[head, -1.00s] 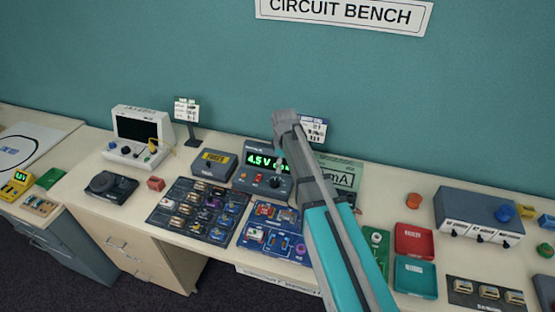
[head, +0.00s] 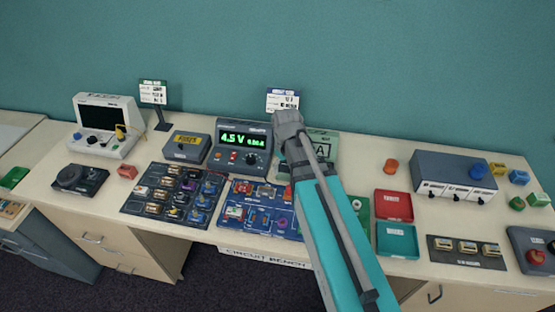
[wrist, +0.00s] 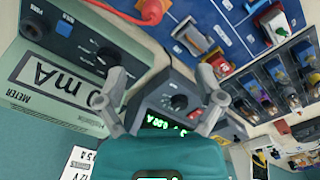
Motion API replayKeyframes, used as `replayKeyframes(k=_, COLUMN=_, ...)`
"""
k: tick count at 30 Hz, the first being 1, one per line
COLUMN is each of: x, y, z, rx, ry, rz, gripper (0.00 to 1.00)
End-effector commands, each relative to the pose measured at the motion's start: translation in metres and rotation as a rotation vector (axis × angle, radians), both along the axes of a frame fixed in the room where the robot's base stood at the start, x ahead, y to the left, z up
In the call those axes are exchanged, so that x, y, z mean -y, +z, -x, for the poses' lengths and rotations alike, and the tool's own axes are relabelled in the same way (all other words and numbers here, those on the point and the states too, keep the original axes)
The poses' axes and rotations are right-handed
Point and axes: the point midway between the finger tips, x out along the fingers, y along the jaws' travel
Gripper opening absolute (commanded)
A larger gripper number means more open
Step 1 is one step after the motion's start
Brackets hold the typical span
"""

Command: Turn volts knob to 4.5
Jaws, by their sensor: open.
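The grey power supply (head: 226,158) stands at the back of the bench. Its green display (head: 243,140) reads 4.5 V, with a smaller second figure beside it. A dark knob (head: 251,159) is on its front panel; the same supply shows in the wrist view with a dark round knob (wrist: 178,102) that has a pale mark. My gripper (wrist: 162,76) is open and empty, its fingers spread wide to either side of the supply's face. The fingers look apart from the knob.
A meter marked mA (wrist: 50,85) stands right of the supply, partly behind my arm. A grey box with a yellow label (head: 187,147) is on the left. Circuit boards (head: 262,207) lie in front. Red (head: 393,205) and teal (head: 397,240) trays lie to the right.

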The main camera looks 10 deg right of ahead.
Motion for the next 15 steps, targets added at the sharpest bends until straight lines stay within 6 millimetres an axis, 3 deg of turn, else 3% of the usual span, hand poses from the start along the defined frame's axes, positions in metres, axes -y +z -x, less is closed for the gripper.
replayKeyframes(k=15, x=0.031, y=-0.018, z=0.065, rx=0.000, ry=-0.312, rz=0.000, gripper=0.87)
